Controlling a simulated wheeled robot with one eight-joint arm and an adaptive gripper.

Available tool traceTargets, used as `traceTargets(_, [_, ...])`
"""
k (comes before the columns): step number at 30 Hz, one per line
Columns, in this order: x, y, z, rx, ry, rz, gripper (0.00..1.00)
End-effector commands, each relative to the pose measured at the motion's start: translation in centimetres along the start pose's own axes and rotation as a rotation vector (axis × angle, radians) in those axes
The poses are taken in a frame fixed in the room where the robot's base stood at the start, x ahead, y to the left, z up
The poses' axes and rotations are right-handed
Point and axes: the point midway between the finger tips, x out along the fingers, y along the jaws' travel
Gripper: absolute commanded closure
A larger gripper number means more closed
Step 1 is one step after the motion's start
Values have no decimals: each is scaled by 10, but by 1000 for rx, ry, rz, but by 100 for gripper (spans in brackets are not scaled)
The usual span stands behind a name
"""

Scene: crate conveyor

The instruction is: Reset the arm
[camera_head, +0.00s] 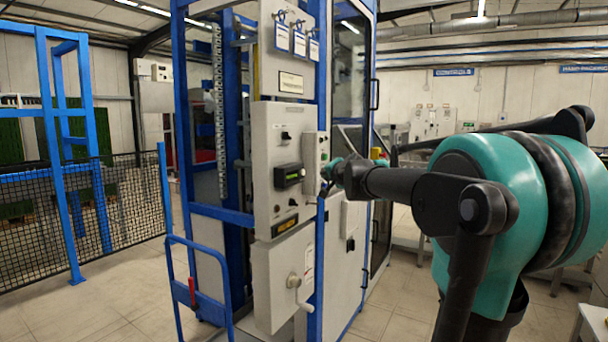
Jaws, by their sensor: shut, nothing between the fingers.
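My arm comes in from the right, with a large teal joint close to the camera and a dark grey link reaching left. My gripper (327,184) is small and dark at the far end of that link. It is shut and empty, in front of the right edge of the control cabinet (262,210). I cannot tell whether it touches the narrow side control box (314,150) there. The fingertips are too small to make out clearly.
The cabinet, with its display (289,175) and lower lever handle (300,290), stands in a blue frame. A blue guard rail (198,243) is in front of it. A mesh fence (110,215) closes the left. Tiled floor (80,315) is clear at the front left.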

Motion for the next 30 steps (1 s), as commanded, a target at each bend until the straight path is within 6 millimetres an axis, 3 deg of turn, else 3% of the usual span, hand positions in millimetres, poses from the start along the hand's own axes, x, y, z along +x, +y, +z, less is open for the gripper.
traceTargets(10, [0,0,1,-2,-2,1,100])
traceTargets(14, [-6,16,18,-42,-36,19,100])
traceTargets(17, [-18,47,52,-121,-105,59,100])
traceTargets(20, [-39,92,96,-228,-199,117,100])
traceTargets(24, [-78,162,154,-378,-335,209,100])
traceTargets(30, [-148,261,224,-565,-520,350,100])
